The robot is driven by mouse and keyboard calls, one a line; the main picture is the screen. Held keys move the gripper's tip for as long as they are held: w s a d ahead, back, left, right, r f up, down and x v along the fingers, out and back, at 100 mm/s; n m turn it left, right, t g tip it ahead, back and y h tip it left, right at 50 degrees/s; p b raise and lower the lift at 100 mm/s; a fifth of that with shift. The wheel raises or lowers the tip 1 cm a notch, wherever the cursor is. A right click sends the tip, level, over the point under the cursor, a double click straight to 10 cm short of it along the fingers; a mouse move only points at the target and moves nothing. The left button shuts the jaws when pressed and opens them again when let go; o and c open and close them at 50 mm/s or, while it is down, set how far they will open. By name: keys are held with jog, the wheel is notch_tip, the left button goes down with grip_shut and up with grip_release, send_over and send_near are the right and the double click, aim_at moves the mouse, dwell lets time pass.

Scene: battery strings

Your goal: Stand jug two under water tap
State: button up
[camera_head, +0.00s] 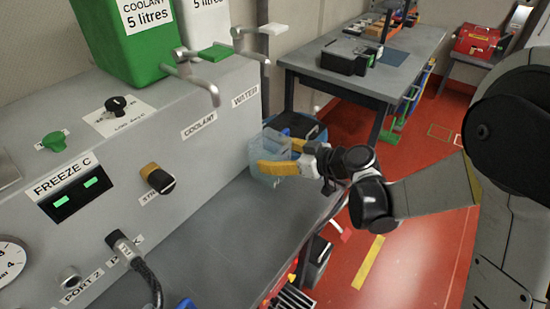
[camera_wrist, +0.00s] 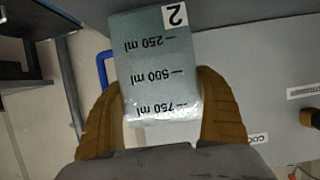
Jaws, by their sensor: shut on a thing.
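Jug two (camera_wrist: 158,70) is a clear bluish jug marked "2", with a 250 to 750 ml scale, and it fills the middle of the wrist view. In the head view the jug (camera_head: 262,161) is at the far end of the grey bench, below and near the WATER label. My gripper (camera_head: 284,157) has its yellow fingers shut around the jug, one on each side in the wrist view (camera_wrist: 160,125). The water tap (camera_head: 250,54) sticks out above the WATER label, higher than the jug. I cannot tell whether the jug's base touches the bench.
The coolant tap (camera_head: 197,76) sticks out nearer, above the COOLANT label. A grey panel (camera_head: 120,150) with knobs and a display runs along the left. A dark object with blue parts (camera_head: 298,127) is behind the jug. Another table (camera_head: 390,75) stands beyond, across red floor.

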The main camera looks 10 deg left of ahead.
jog(key=shift+r, duration=0.15)
jog(key=o, duration=1.4)
jog(key=s+d+r+m+h+p, duration=0.1)
jog(key=s+d+r+m+h, duration=0.2)
jog(key=s+d, duration=0.3)
jog(key=s+d+r+m+t+h+p, duration=0.1)
jog(key=s+d+r+m+h, duration=0.2)
jog(key=d, duration=1.3)
jog(key=s+d+r+m+h+p, duration=0.1)
jog(key=s+d+r+m+h, duration=0.2)
jog(key=s+d+m+h, duration=0.3)
jog(key=shift+s+d+r+m+t+h, duration=0.2)
jog(key=shift+s+d+m, duration=0.15)
jog(key=shift+s+d, duration=1.1)
jog(key=shift+s+d+r+m+t+h, duration=0.1)
jog(key=shift+s+d+m+t, duration=0.2)
jog(key=shift+s+d, duration=1.15)
jog(key=shift+w+d, duration=0.2)
jog(key=shift+w, duration=0.1)
